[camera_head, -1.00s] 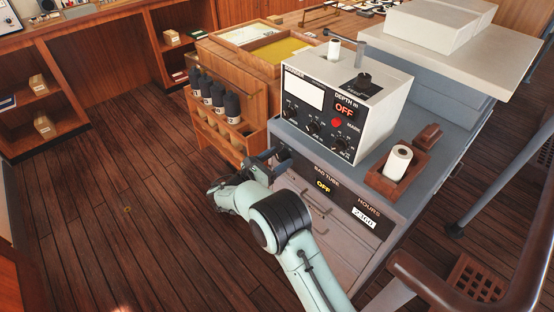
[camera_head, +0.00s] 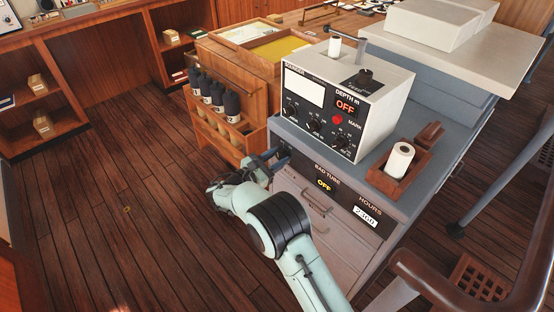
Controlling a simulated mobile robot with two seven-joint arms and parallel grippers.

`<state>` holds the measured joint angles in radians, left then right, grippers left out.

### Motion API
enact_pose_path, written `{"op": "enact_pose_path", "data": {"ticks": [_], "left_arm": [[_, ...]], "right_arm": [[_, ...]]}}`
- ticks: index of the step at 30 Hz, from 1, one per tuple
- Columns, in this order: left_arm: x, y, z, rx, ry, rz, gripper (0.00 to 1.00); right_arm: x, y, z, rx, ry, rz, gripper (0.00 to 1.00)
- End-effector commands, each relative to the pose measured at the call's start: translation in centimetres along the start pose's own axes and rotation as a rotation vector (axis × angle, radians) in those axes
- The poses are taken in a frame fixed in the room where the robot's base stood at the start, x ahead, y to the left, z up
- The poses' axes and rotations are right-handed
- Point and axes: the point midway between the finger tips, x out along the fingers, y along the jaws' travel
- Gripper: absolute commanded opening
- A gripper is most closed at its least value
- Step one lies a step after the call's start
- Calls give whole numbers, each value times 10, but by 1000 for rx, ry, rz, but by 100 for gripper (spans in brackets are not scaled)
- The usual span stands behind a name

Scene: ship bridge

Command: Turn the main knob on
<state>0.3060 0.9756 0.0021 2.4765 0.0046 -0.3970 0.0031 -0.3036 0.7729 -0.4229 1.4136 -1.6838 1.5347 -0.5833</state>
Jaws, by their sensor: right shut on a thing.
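A grey cabinet (camera_head: 399,205) carries a dark front panel with a BAD TUBE display (camera_head: 324,185) reading OFF and an HOURS counter (camera_head: 366,217). At the panel's left end is a dark round knob (camera_head: 284,151), mostly hidden by my gripper; its label cannot be read. My right gripper (camera_head: 276,157) is shut on this knob, its arm reaching up from the bottom. On top stands a white box-shaped instrument (camera_head: 371,118) with several dark knobs, a red button (camera_head: 337,119) and a DEPTH display (camera_head: 345,106) reading OFF. My left gripper is out of view.
Left of the cabinet, a wooden rack (camera_head: 239,139) holds several dark bottles close to my gripper. A wooden tray (camera_head: 384,181) with a white roll (camera_head: 399,160) sits on the cabinet top. A dark rail (camera_head: 440,291) crosses the lower right. The left floor is clear.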

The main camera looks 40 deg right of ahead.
Motion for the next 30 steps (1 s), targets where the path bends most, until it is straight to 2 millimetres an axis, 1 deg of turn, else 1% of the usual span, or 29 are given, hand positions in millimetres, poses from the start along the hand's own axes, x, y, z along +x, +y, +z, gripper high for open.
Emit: {"op": "enact_pose_path", "data": {"ticks": [1,18,24,30], "left_arm": [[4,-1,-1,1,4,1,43],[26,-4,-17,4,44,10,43],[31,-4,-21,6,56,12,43],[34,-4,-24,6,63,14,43]], "right_arm": [[0,0,-1,45,0,1,7],[0,0,-2,566,0,0,7],[-1,0,-2,699,2,0,7],[-1,0,-1,785,2,0,7]]}}
